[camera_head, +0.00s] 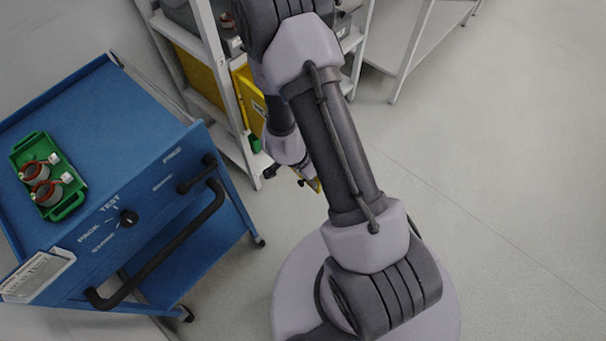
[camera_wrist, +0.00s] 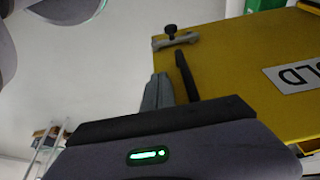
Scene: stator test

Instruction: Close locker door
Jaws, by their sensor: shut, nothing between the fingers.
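The yellow locker door (camera_wrist: 240,65) fills the right of the wrist view, with a white label (camera_wrist: 295,75) partly reading "OLD". A dark bar, seemingly its handle (camera_wrist: 187,76), stands near its left edge, with a dark knob on a bracket (camera_wrist: 174,40) above. My gripper (camera_wrist: 158,80) is shut and empty, its grey fingers just left of the bar; whether they touch it I cannot tell. In the head view, a yellow panel with a label (camera_head: 243,85) shows in the shelf. My arm hides much of it, and I cannot tell how far the door stands open.
A blue cart (camera_head: 110,120) with a black handle (camera_head: 170,250) stands at left, carrying a green tray (camera_head: 70,207) with two red-and-grey parts. A grey shelf rack (camera_head: 215,60) stands behind my arm. Floor at right is clear.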

